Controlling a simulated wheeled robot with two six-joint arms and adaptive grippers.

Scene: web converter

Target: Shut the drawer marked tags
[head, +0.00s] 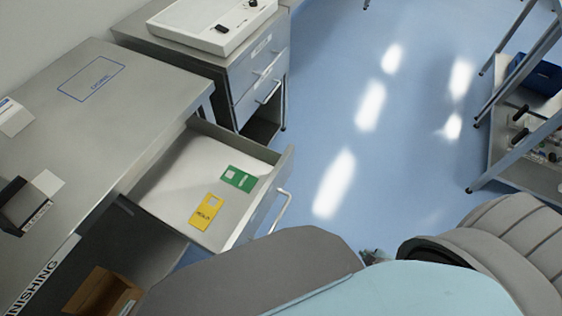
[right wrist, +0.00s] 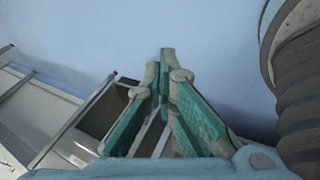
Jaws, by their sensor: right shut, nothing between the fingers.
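A drawer (head: 178,175) stands pulled out from the grey bench at the left in the head view. A yellow tag (head: 206,212) and a green tag (head: 238,179) lie inside it. Its bar handle (head: 281,210) is on the front, which faces right; no marking on that front is readable from here. My right gripper (head: 372,257) shows only as a small part, right of the handle and apart from it, mostly hidden by my arm. In the right wrist view its fingers (right wrist: 168,60) are closed together and empty. My left gripper is out of view.
The grey bench top (head: 140,85) carries a blue outlined patch. A second cabinet (head: 262,70) with closed drawers stands behind, bearing a white device (head: 212,22). A shelf rack (head: 510,150) is at the right. The blue floor (head: 400,150) between is clear.

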